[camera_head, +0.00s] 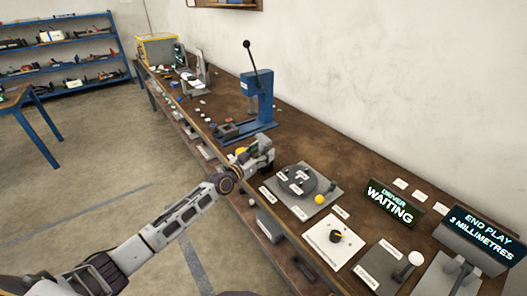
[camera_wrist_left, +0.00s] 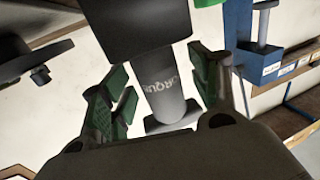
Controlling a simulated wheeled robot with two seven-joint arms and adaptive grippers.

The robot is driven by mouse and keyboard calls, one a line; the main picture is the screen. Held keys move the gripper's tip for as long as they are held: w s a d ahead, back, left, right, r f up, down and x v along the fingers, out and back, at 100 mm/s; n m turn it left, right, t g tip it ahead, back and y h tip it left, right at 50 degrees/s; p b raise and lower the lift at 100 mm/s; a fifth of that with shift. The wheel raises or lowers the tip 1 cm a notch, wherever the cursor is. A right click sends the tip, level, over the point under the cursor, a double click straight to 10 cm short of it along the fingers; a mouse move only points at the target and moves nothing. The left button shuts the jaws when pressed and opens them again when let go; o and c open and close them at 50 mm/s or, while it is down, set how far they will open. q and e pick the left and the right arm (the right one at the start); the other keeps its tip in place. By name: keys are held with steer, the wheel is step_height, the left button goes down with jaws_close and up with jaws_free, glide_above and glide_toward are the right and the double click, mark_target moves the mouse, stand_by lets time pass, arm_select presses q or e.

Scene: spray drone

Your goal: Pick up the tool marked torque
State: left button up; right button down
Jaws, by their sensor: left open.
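The tool marked torque (camera_wrist_left: 166,92) shows in the left wrist view as a grey cylinder with lettering on its side, a flared grey end and a large dark block at its other end. My left gripper (camera_wrist_left: 160,76) is open, with one green-padded finger on each side of the cylinder. Gaps show between the fingers and the tool. In the head view my left gripper (camera_head: 263,150) is over the bench between the blue press and the round dark fixture, and the tool cannot be made out there. My right gripper is not in view.
On the bench (camera_head: 345,160), the blue press (camera_head: 258,98) stands beyond my gripper. The dark round fixture (camera_head: 302,183) with labels is nearer, beside a yellow ball (camera_head: 320,199). Signs read "DRIVER WAITING" (camera_head: 391,203) and "END PLAY 3 MILLIMETRES" (camera_head: 484,238). Shelves (camera_head: 65,55) stand far left.

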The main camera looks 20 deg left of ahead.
arm_select(q)
steer(key=shift+w+d, duration=0.25)
steer(key=shift+w, duration=0.25)
steer(key=shift+c, duration=0.4)
steer(key=c, duration=1.1)
steer(key=shift+r, duration=0.2)
steer(key=shift+c, duration=0.2)
